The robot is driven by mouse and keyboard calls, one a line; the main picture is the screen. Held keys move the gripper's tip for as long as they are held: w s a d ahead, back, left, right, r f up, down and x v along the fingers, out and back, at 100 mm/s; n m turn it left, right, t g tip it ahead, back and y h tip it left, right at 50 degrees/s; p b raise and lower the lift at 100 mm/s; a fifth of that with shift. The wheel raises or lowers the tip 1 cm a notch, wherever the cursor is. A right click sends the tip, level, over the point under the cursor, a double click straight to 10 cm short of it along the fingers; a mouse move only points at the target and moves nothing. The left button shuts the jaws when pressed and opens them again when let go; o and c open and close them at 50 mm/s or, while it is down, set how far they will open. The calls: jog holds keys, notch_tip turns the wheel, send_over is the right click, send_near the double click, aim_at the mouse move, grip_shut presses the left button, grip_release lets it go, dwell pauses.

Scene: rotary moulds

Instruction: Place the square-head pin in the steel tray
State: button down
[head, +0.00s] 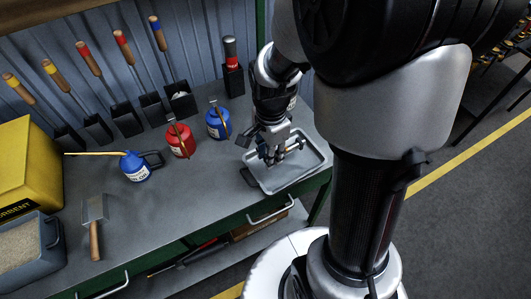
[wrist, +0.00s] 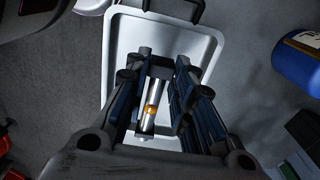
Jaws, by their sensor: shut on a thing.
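The steel tray (head: 309,166) lies at the right end of the grey workbench, a shallow metal tray with a raised rim. It also shows below my gripper in the wrist view (wrist: 205,42). My gripper (head: 272,155) is over the tray, pointing down. In the wrist view my gripper (wrist: 160,105) is shut on a metal pin (wrist: 153,95) with an orange-brown band, held between the dark fingers. A square block shows at the pin's near end. I cannot tell whether the pin touches the tray floor.
Blue (head: 218,124) and red (head: 180,140) oil cans stand left of the tray. A trowel (head: 95,225), a sand box (head: 25,255) and a yellow container (head: 30,170) are farther left. Handled tools stand along the back.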

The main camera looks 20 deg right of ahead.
jog(key=shift+f+b, duration=0.8)
jog(key=shift+f, duration=1.35)
jog(key=shift+f, duration=0.25)
jog(key=c, duration=1.4)
grip_release()
jog(key=shift+r, duration=0.1)
jog(key=shift+o, duration=0.2)
notch_tip(320, 180, up, 12)
jog(key=p, duration=0.4)
jog(key=shift+r, duration=0.15)
jog(key=s+a+r+n+t, duration=0.2)
jog(key=s+r+n, duration=0.4)
jog(key=n, duration=0.2)
jog(key=s+a+r+n+t, duration=0.2)
jog(key=s+a+r+n, duration=0.1)
jog(key=s+r+n, duration=0.3)
jog(key=shift+s+a+r+n+t, duration=0.3)
jog(key=shift+s+n, duration=0.15)
jog(key=shift+n, duration=0.85)
